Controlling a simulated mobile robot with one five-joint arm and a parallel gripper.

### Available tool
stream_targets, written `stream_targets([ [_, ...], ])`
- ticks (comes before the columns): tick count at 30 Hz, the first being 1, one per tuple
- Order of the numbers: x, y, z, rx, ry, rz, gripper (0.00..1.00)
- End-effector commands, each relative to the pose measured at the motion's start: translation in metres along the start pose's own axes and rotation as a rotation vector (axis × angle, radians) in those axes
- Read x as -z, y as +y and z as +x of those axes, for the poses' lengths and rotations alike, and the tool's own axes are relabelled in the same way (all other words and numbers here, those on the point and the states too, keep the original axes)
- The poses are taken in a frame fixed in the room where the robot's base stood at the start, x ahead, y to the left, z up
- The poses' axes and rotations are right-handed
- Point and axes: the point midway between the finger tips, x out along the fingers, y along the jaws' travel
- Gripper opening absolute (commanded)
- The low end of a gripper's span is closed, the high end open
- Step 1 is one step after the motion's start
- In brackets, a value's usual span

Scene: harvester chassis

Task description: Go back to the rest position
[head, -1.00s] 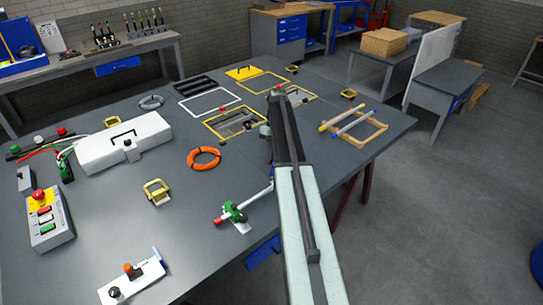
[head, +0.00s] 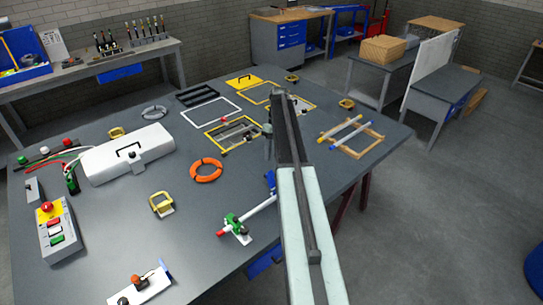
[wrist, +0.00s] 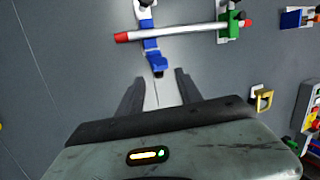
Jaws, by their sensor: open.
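My arm (head: 305,235) reaches out over the grey table in the head view; its gripper end is hidden there. In the wrist view my gripper (wrist: 157,88) is open, with nothing between its two dark fingers. Just ahead of the fingertips is a blue clamp (wrist: 153,58) on a white pipe (wrist: 185,31) with red ends. A green clamp (wrist: 229,27) sits on the same pipe further right. In the head view the pipe (head: 257,209) lies near the table's front edge, with the green clamp (head: 234,224) near its left end and the blue clamp (head: 271,181) beside my arm.
On the table (head: 110,235) are a white cover (head: 128,155), an orange ring (head: 206,170), a yellow handle piece (head: 161,204), a button box (head: 56,231) and a yellow-framed opening (head: 232,134). A wooden frame (head: 358,139) lies to my arm's right. Open floor (head: 430,230) is at right.

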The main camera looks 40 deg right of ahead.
Motion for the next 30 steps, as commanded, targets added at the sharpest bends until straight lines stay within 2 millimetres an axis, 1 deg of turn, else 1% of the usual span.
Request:
stream_targets([
  [1, 0.0, -0.001, -0.008, 0.0, 0.0, 0.0, 0.43],
  [15, 0.001, -0.001, -0.005, 0.0, 0.0, -0.002, 0.43],
  [17, 0.005, -0.004, -0.003, -0.001, -0.002, -0.008, 0.43],
  [19, 0.018, -0.018, 0.004, -0.005, -0.01, -0.032, 0.43],
  [20, 0.026, -0.027, 0.008, -0.007, -0.015, -0.048, 0.43],
  [21, 0.039, -0.043, 0.015, -0.011, -0.023, -0.074, 0.43],
  [22, 0.047, -0.058, 0.022, -0.014, -0.03, -0.096, 0.43],
  [23, 0.053, -0.076, 0.03, -0.018, -0.038, -0.119, 0.43],
  [24, 0.059, -0.102, 0.041, -0.024, -0.049, -0.152, 0.43],
  [26, 0.062, -0.142, 0.06, -0.038, -0.065, -0.2, 0.43],
  [27, 0.062, -0.169, 0.074, -0.052, -0.072, -0.23, 0.43],
  [29, 0.057, -0.211, 0.096, -0.076, -0.079, -0.262, 0.43],
  [30, 0.051, -0.239, 0.112, -0.097, -0.08, -0.274, 0.43],
])
